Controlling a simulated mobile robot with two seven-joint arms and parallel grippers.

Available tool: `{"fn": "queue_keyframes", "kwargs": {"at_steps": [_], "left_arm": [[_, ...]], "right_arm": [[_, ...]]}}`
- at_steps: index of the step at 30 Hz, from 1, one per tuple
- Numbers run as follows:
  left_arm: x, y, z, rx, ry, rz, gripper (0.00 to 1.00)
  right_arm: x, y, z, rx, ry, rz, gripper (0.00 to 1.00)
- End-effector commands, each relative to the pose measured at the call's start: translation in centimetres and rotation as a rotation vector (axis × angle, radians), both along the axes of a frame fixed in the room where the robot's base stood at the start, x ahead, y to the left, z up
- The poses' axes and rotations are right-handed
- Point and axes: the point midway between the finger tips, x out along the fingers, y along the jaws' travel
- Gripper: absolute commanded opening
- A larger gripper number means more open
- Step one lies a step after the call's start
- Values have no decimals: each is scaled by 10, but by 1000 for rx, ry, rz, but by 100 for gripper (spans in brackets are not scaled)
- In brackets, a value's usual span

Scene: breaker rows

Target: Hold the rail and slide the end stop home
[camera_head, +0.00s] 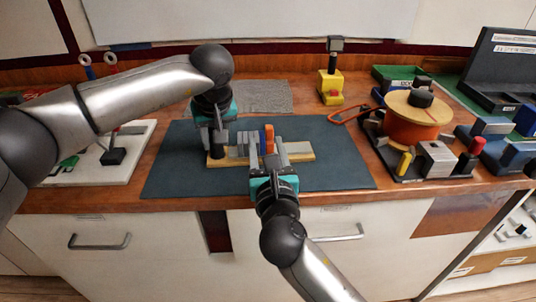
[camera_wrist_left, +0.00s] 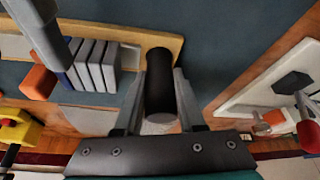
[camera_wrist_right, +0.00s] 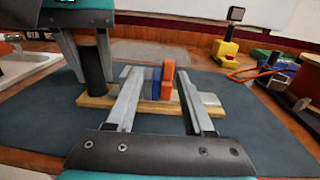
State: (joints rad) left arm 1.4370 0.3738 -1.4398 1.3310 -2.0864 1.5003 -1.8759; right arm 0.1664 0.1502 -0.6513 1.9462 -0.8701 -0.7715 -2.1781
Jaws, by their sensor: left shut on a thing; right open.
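The rail sits on a pale wooden base (camera_head: 301,154) on the dark mat, with a black upright post (camera_wrist_left: 159,80) at its left end in the head view. My left gripper (camera_head: 213,136) is shut on this post. Several grey blocks (camera_wrist_left: 97,62) stand in a row on the rail, then a blue block (camera_wrist_right: 156,83). An orange block (camera_wrist_right: 167,80), apparently the end stop, stands right of the blue one. My right gripper (camera_wrist_right: 160,92) is open, its fingers on either side of the blue and orange blocks. Whether they touch anything is unclear.
The blue-grey mat (camera_head: 345,170) is clear right of the rail. A tray with an orange spool (camera_head: 411,123) stands further right. A yellow block with a black-topped post (camera_head: 331,86) stands behind. A white board (camera_head: 135,143) lies left, under my left arm.

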Motion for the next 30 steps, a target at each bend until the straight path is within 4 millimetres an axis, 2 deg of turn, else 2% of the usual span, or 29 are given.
{"fn": "queue_keyframes", "kwargs": {"at_steps": [3,8,26,27,30], "left_arm": [[-3,-4,-5,-5,11,-7,0],[-3,-4,-5,-5,11,-7,0],[-3,-4,-5,-5,11,-7,0],[-3,-4,-5,-5,11,-7,42],[-3,-4,-4,-4,8,-6,53]], "right_arm": [[-15,-1,-1,-1,1,0,52],[-25,-1,0,0,0,1,52],[-27,-1,0,0,-1,0,52],[-27,-1,0,0,-1,0,52],[-26,-1,0,0,-1,0,52]]}}
